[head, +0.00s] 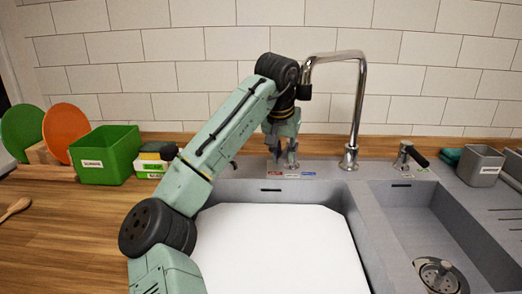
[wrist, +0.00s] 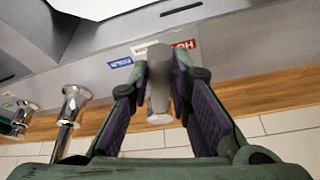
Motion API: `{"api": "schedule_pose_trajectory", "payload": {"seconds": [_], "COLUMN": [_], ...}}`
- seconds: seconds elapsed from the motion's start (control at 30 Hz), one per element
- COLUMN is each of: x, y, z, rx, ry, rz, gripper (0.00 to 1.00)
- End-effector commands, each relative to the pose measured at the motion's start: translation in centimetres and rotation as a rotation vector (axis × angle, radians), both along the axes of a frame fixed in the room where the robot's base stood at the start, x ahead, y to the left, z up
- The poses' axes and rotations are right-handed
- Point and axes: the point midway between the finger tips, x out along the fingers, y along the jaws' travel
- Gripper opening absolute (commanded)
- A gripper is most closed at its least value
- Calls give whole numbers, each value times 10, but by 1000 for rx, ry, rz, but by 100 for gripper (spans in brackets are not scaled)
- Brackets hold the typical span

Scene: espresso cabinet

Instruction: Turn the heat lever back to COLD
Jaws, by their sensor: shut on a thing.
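The heat lever (wrist: 158,66) is a grey handle on a round metal base on the sink's back ledge. In the wrist view its end lies between the red HOT label (wrist: 184,44) and the white middle label, with the blue COLD label (wrist: 120,62) off to the left. My gripper (wrist: 160,74) has its two purple-padded fingers shut on the lever, one on each side. In the head view my gripper (head: 284,153) points down at the ledge and hides most of the lever. The small labels sit just in front of it.
A tall chrome tap (head: 359,105) stands close to the right of my gripper. A second small black-handled lever (head: 405,155) is further right. A white board (head: 275,240) covers the left basin. A green bin (head: 104,155) and sponges (head: 152,158) stand on the wooden counter at left.

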Motion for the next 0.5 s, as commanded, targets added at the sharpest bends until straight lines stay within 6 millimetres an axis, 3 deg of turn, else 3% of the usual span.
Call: {"api": "schedule_pose_trajectory", "payload": {"seconds": [0.3,0.33,0.5], "x": [0,0,0], "y": [-2,-2,-2], "z": [0,0,0], "rx": [-1,-1,0], "ry": [-2,-2,-1], "rz": [8,8,7], "gripper": [0,19,30]}}
